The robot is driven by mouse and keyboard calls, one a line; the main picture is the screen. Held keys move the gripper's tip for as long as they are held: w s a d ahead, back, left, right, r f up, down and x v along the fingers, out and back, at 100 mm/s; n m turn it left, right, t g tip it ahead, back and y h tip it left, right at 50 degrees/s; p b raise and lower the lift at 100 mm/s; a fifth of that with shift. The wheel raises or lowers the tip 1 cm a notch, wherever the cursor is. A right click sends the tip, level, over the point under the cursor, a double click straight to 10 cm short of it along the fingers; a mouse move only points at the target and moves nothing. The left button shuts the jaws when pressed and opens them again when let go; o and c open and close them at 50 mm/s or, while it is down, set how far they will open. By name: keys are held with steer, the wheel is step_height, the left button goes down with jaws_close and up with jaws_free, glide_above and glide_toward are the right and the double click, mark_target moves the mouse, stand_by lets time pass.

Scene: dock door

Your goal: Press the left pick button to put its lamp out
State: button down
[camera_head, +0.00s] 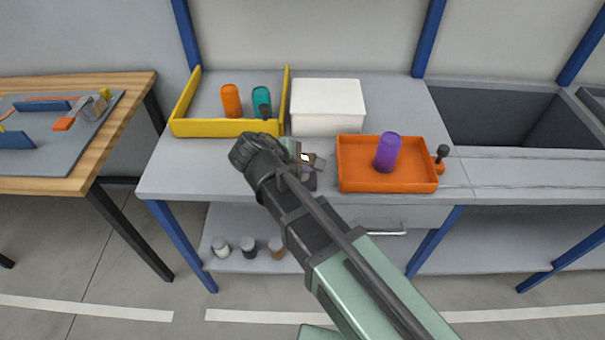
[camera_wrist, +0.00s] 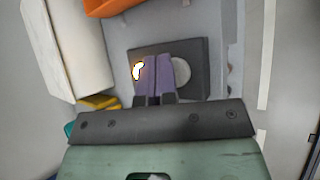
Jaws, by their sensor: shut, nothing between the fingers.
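A dark button panel (camera_wrist: 197,52) lies on the grey worktop and shows in the wrist view. A lit button with a bright white-yellow glow (camera_wrist: 138,70) is at the left on it, partly covered by my fingers. A pale grey, unlit round button (camera_wrist: 183,71) is to the right, partly behind the fingers. My gripper (camera_wrist: 157,62) is shut and empty, its purple-grey fingers over the panel between the two buttons. I cannot tell whether they touch it. In the head view, the lit glow (camera_head: 306,157) shows beside my wrist, which hides much of the panel.
A white box (camera_head: 327,106) stands behind the panel. A yellow-walled tray (camera_head: 225,127) with orange and teal cylinders is at the back left. An orange tray (camera_head: 390,188) with a purple cylinder (camera_head: 387,152) is close on the right. A dark-knobbed lever (camera_head: 441,155) stands beyond it.

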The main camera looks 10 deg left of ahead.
steer(key=shift+f, duration=0.3)
steer(key=shift+r, duration=0.15)
steer(key=shift+r+p, duration=0.4)
step_height(320, 180, up, 6)
steer(key=p, duration=0.6)
